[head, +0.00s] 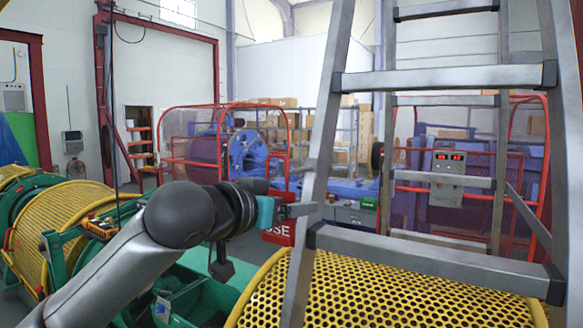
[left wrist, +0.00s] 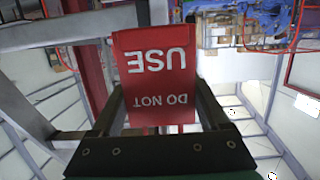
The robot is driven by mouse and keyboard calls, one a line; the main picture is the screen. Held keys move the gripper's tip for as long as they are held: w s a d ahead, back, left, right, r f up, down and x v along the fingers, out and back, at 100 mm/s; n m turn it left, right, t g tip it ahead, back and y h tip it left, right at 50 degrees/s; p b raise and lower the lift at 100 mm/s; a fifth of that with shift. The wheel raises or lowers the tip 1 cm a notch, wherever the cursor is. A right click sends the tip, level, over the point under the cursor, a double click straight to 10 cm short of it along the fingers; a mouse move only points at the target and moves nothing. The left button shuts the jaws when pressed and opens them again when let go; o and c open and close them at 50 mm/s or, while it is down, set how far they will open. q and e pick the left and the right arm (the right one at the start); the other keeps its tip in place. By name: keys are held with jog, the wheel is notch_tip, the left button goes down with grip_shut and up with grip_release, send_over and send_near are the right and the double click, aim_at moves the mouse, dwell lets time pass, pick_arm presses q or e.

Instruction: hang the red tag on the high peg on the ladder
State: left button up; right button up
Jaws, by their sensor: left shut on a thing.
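The red tag (head: 280,232) hangs from my left gripper (head: 296,210), beside the left rail of the grey metal ladder (head: 325,120). In the left wrist view the tag (left wrist: 160,65) lies between the two dark fingers, which are shut on it; its white text "DO NOT USE" is upside down there. In the head view the gripper and rail partly hide it. A short grey stub (head: 303,166) shows by the left rail, above the gripper; I cannot tell for sure that it is the high peg. I cannot tell whether the tag touches the ladder. My right gripper is not in view.
A yellow perforated guard (head: 390,295) lies below and behind the ladder. Another yellow guard (head: 65,230) on green machinery is at the left. A blue machine (head: 245,155) with red railings and a grey control box (head: 447,175) stand farther back. Ladder rungs (head: 440,78) cross the right side.

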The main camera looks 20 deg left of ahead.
aim_at(307, 200)
pick_arm(q)
jog(key=shift+r+p+x, duration=0.2)
jog(key=shift+p+x, duration=0.5)
jog(key=shift+x, duration=1.25)
jog(key=shift+f, duration=0.15)
jog(key=shift+w+f+b, duration=0.15)
jog(key=shift+f+b, duration=0.3)
jog(key=shift+f, duration=0.25)
jog(key=shift+p, duration=0.35)
dwell(0.4)
jog(key=o, duration=1.2)
jog(key=shift+v, duration=4.5)
